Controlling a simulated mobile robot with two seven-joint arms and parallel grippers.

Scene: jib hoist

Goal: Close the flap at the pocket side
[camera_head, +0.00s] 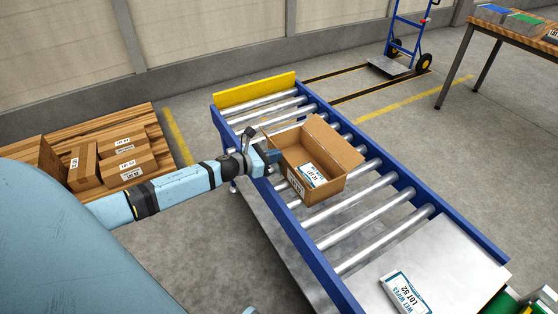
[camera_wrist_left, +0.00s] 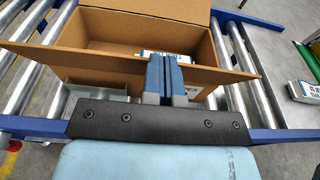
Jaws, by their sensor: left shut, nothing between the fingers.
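An open cardboard box (camera_head: 323,188) stands on the roller conveyor, with a white and blue labelled pack (camera_head: 313,174) inside. Its far-right flap (camera_head: 335,142) stands up and leans outward. In the left wrist view, a long near flap (camera_wrist_left: 100,66) runs across the box (camera_wrist_left: 190,20) opening, raised at a slant. My left gripper (camera_head: 276,156) is at the box's left side. Its fingers (camera_wrist_left: 166,78) are shut and empty, close against the near flap; whether they touch it I cannot tell. I cannot tell which flap is at the pocket side. My right gripper is out of view.
The conveyor has blue side rails (camera_head: 308,246) and a yellow end stop (camera_head: 255,90). A labelled pack (camera_head: 405,294) lies on the metal plate (camera_head: 445,258) at the near end. A pallet with boxes (camera_head: 125,157) stands left. Rollers in front of the box are clear.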

